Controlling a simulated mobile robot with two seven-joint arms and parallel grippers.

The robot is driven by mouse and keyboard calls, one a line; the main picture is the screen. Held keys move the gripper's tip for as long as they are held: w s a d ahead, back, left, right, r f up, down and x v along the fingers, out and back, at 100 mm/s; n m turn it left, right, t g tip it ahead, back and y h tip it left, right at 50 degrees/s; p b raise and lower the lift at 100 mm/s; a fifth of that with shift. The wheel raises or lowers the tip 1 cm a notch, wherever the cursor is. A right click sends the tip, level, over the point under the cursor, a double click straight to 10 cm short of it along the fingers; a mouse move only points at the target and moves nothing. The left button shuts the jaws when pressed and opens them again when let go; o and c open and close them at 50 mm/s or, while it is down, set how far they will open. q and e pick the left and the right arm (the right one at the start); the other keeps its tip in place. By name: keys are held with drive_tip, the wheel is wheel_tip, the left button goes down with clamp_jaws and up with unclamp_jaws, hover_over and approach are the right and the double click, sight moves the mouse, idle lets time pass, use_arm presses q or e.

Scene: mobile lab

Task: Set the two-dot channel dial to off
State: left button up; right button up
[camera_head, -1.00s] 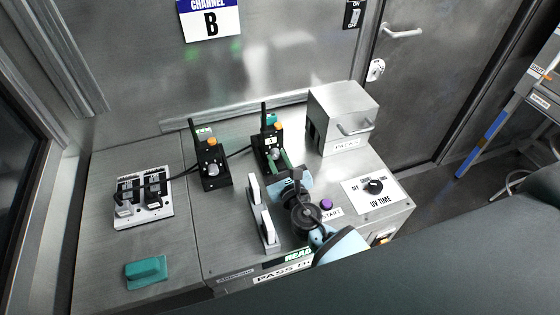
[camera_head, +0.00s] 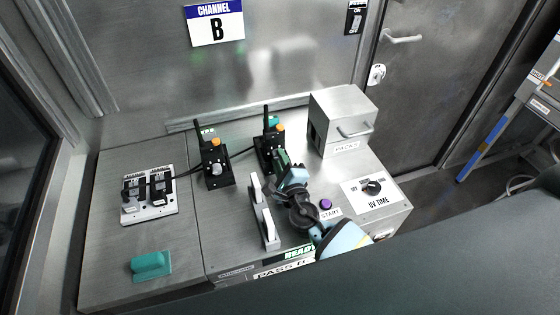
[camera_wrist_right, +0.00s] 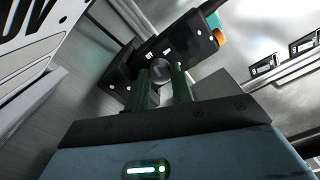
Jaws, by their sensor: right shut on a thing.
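Two black handheld radios stand in holders on the steel bench: the left radio (camera_head: 211,153) with a bare grey dial (camera_head: 216,170), and the right radio (camera_head: 268,139) with an orange top knob. My right gripper (camera_head: 279,160) is at the front of the right radio and hides its dial in the head view. In the right wrist view the green fingers (camera_wrist_right: 168,78) are shut on a round grey dial (camera_wrist_right: 161,71) on the radio's black body (camera_wrist_right: 188,38). My left gripper is not in view.
A purple START button (camera_head: 325,204), a UV TIME dial (camera_head: 373,187) and a metal PACKS box (camera_head: 343,120) lie to the right. A switch panel (camera_head: 150,196) and a teal block (camera_head: 151,265) are left.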

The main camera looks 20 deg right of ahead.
drive_tip(key=shift+n, duration=1.1)
drive_tip(key=o, duration=1)
drive_tip(key=shift+s+f, duration=0.1)
drive_tip(key=shift+f, duration=0.05)
